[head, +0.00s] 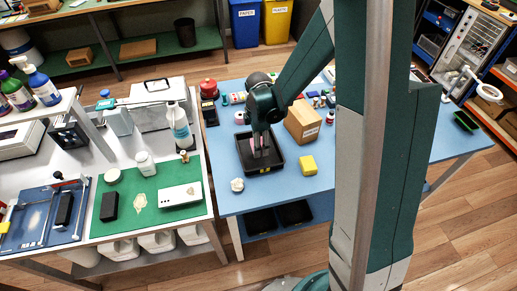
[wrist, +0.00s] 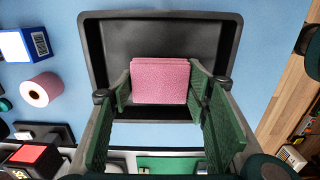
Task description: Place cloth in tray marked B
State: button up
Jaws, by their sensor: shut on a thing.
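A folded pink cloth (wrist: 160,80) is between the green finger pads of my gripper (head: 260,151), which is shut on it. In the head view, the cloth is mostly hidden by the fingers, with only a little pink showing. A black tray (head: 245,158) lies on the blue table, and my gripper points down over its inside. The tray also shows in the wrist view (wrist: 95,50), with the cloth in front of its floor. I cannot tell whether the cloth touches the floor. No letter can be read on the tray.
A cardboard box (head: 303,122) stands right of the tray, with a yellow block (head: 308,166) near its right front. A crumpled white item (head: 237,185) lies in front on the left. A red container (head: 208,89) stands behind. The blue table (head: 290,190) has free room in front.

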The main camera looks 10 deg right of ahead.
jog(key=shift+f, duration=1.55)
jog(key=shift+f+b, duration=0.2)
jog(key=shift+b, duration=0.2)
jog(key=o, duration=0.8)
jog(key=shift+c, duration=0.2)
jog(key=shift+r, duration=0.25)
jog(key=shift+r+p, duration=1)
jog(key=shift+r, duration=4.95)
